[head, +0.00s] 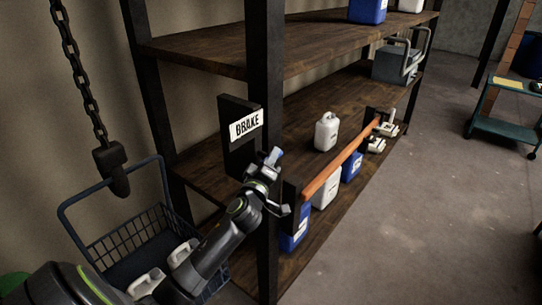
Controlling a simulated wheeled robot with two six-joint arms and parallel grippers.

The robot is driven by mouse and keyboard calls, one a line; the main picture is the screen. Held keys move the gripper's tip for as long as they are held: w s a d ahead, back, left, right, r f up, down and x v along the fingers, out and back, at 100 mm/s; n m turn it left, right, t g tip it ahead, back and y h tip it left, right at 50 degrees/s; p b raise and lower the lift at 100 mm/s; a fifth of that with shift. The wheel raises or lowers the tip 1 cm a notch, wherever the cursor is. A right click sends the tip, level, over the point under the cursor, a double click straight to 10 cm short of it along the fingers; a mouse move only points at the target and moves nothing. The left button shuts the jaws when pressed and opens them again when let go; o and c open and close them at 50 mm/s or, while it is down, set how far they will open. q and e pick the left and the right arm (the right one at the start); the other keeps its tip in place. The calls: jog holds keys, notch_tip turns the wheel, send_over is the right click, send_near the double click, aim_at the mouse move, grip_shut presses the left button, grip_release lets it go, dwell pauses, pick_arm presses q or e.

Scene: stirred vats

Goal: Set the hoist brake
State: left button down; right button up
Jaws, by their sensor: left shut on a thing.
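A dark brake plate (232,150) with a white "BRAKE" label (246,124) is mounted at the shelf's front post. My left gripper (268,174) is just below and right of the label, shut on what appears to be the brake lever (276,154). Only a small blue-grey end shows; the gripper hides the rest, so its angle is unclear. The hoist chain (82,70) hangs at the left, its dark hook block (112,168) at the handle of a blue wire basket (128,237) holding white jugs (147,281). My right gripper is not in view.
A wooden shelf rack (215,50) holds white and blue jugs (326,131). An orange bar (338,165) runs along its front, right of my gripper. A teal cart (505,122) stands at the far right. The floor (420,200) between is clear.

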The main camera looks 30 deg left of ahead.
pick_arm(q)
jog(key=shift+r+m+g+h+p, duration=0.25)
jog(key=shift+g+p, duration=0.5)
jog(key=shift+p, duration=1)
jog(key=shift+r+m+g+h+p, duration=0.2)
jog(key=shift+g+p, duration=0.55)
jog(key=shift+p, duration=1)
jog(key=shift+f+m+g+p, duration=0.1)
jog(key=shift+m+g+p, duration=0.25)
jog(key=shift+g+p, duration=0.3)
jog(key=g, duration=0.2)
jog(key=shift+w+f+m+g, duration=0.1)
jog(key=shift+m+g, duration=0.2)
jog(key=shift+g, duration=0.05)
jog(key=g, duration=0.3)
jog(key=shift+w+m+g+h, duration=0.1)
jog(key=shift+m+g+h, duration=0.2)
jog(key=shift+m, duration=0.1)
jog(key=m+g, duration=0.1)
jog(key=g, duration=0.4)
jog(key=shift+g, duration=0.6)
jog(key=c, duration=1.3)
grip_release()
jog(key=shift+f, duration=0.15)
